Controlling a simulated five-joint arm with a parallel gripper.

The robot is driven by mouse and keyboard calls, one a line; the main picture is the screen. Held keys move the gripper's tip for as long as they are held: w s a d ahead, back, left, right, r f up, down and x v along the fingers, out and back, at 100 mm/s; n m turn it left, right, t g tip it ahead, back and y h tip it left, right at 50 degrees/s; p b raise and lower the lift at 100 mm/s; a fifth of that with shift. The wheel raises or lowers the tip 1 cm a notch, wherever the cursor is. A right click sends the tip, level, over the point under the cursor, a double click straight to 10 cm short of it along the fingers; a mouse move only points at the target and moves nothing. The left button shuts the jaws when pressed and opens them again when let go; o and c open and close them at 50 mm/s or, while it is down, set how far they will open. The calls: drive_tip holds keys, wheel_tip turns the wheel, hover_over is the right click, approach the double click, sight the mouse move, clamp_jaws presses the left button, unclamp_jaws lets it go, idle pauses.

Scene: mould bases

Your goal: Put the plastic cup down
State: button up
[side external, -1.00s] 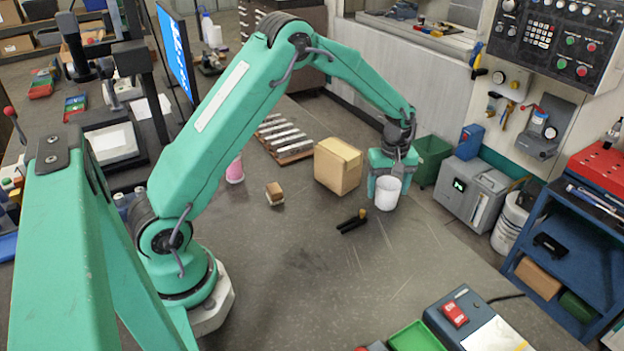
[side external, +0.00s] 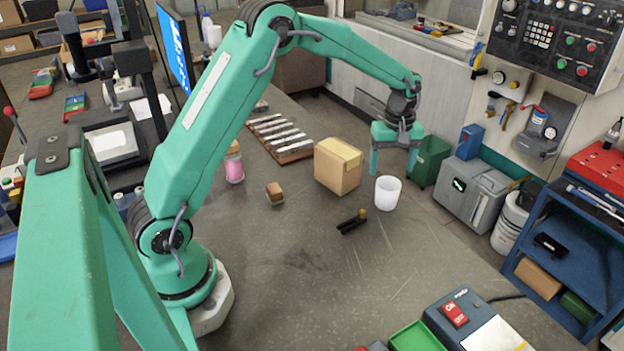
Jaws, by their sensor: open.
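The white plastic cup (side external: 386,194) stands upright on the grey table, just right of a cardboard box. My gripper (side external: 393,172) is open and empty. Its two fingers point down behind and above the cup in the picture, and it appears clear of the cup. The cup's rim is fully visible.
The cardboard box (side external: 338,166) stands close to the left of the cup. A small black object with a brown end (side external: 352,222) lies in front. A small brown block (side external: 275,193) and a pink container (side external: 234,165) are farther left. The table's middle front (side external: 300,280) is clear.

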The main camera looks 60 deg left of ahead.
drive_tip(key=shift+r, duration=2.6)
drive_tip(key=s+d+r+m+t, duration=0.3)
drive_tip(key=s+r+m, duration=0.4)
drive_tip(key=s+r, duration=0.6)
drive_tip(key=s+f+m+t, duration=0.1)
drive_tip(key=s+m, duration=0.2)
drive_tip(key=s, duration=0.5)
drive_tip(key=s+d+f+m+t, duration=0.1)
drive_tip(key=s+f+m, duration=0.1)
drive_tip(key=s, duration=0.6)
drive_tip(key=shift+s+f+m+t, duration=0.25)
drive_tip(key=shift+s+m+t, duration=0.05)
drive_tip(key=shift+m, duration=0.5)
